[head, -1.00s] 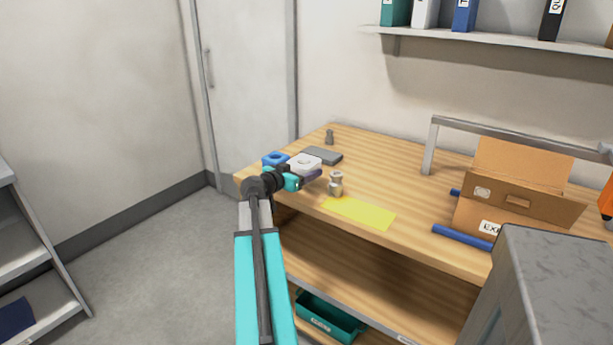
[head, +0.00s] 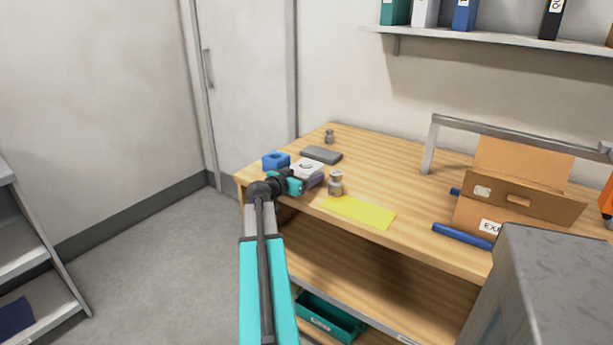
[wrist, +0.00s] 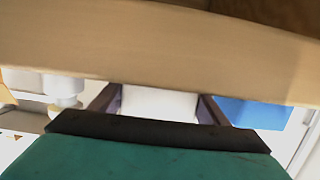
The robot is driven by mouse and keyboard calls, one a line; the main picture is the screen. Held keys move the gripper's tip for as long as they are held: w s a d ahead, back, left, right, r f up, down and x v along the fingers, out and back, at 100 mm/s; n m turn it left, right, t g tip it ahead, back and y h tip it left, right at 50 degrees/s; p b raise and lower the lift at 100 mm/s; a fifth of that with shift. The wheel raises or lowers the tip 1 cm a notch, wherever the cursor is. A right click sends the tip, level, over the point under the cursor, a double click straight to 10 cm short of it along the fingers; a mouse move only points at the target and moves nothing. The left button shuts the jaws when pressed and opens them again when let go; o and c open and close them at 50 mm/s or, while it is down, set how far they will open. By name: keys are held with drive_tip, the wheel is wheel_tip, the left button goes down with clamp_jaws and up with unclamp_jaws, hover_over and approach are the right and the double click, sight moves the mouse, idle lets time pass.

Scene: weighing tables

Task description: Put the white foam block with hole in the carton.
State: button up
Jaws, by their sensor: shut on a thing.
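The white foam block with hole (head: 306,167) is at the left end of the wooden table in the head view, its hole facing up. My gripper (head: 308,178) is shut on it, with a finger along its near side. In the wrist view the white block (wrist: 158,104) shows between my two dark fingers (wrist: 160,110). I cannot tell whether it touches the tabletop. The open carton (head: 480,207) stands at the right of the table with its flaps up; its inside is hidden.
A blue block (head: 275,160) lies just left of the white block. A grey slab (head: 321,155) lies behind it. Metal weights stand to its right (head: 335,185) and at the back (head: 329,137). A yellow sheet (head: 358,212) lies toward the carton. A grey rail (head: 427,150) stands behind the carton.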

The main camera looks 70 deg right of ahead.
drive_tip(key=shift+f+b, duration=0.2)
drive_tip(key=shift+b, duration=0.15)
drive_tip(key=o, duration=1)
drive_tip(key=shift+r+p, duration=0.15)
drive_tip(key=shift+p, duration=0.8)
drive_tip(key=b+v, duration=0.1)
drive_tip(key=v, duration=0.6)
drive_tip(key=b+v, duration=0.1)
drive_tip(key=v, duration=0.5)
drive_tip(key=shift+w+a, duration=0.1)
drive_tip(key=shift+a, duration=0.35)
